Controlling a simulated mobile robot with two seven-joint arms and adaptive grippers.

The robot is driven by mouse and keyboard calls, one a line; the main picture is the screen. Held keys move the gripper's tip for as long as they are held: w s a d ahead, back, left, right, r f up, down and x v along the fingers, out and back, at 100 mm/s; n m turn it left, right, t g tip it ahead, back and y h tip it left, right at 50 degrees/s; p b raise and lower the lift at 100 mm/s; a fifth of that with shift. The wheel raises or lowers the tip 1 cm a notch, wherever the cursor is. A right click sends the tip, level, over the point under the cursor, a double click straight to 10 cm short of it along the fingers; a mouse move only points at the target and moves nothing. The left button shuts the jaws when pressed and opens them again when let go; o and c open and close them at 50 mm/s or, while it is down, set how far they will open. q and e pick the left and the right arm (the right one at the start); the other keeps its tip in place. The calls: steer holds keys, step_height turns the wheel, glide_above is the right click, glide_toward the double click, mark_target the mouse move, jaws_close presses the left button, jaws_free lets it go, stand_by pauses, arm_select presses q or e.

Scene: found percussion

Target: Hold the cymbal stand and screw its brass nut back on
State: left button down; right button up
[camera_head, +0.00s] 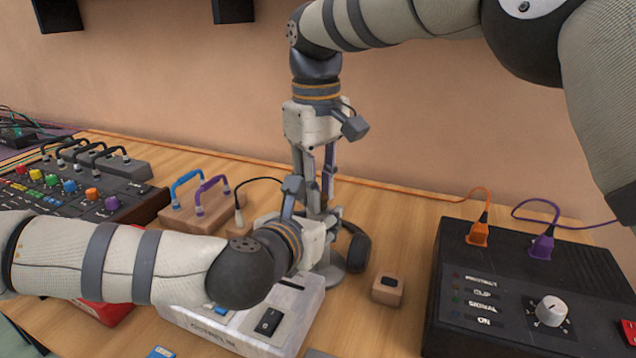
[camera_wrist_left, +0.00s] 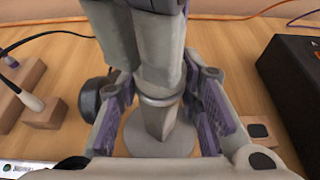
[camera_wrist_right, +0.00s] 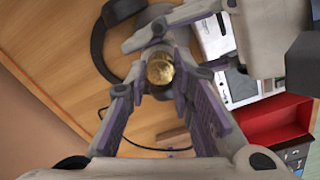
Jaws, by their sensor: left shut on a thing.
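The grey cymbal stand stands upright on its round base (camera_wrist_left: 160,140); in the head view the base (camera_head: 332,276) shows only in part behind my left wrist. My left gripper (camera_wrist_left: 162,112) is shut on the stand's post, low down, with a purple pad on each side. The brass nut (camera_wrist_right: 160,70) shows end-on in the right wrist view, between the fingertips of my right gripper (camera_wrist_right: 160,84). That gripper (camera_head: 315,205) points straight down above my left one. I cannot tell whether its pads touch the nut, or whether the nut sits on the stand's thread.
A white switch box (camera_head: 270,318) stands in front of the stand. A small wooden block (camera_head: 388,288) and a black amplifier box (camera_head: 500,295) with plugged cables are on the right. Black headphones (camera_head: 356,246) lie close beside the stand. A mixer (camera_head: 70,195) is at left.

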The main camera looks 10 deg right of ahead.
arm_select(q)
steer(key=shift+f, duration=0.1)
arm_select(e)
steer(key=shift+o, duration=1.3)
steer(key=shift+r, duration=2.25)
steer(key=o, duration=0.6)
steer(key=shift+c, duration=0.2)
arm_select(q)
steer(key=c, duration=1.1)
jaws_free()
steer(key=shift+o, duration=0.2)
steer(key=v, duration=1.2)
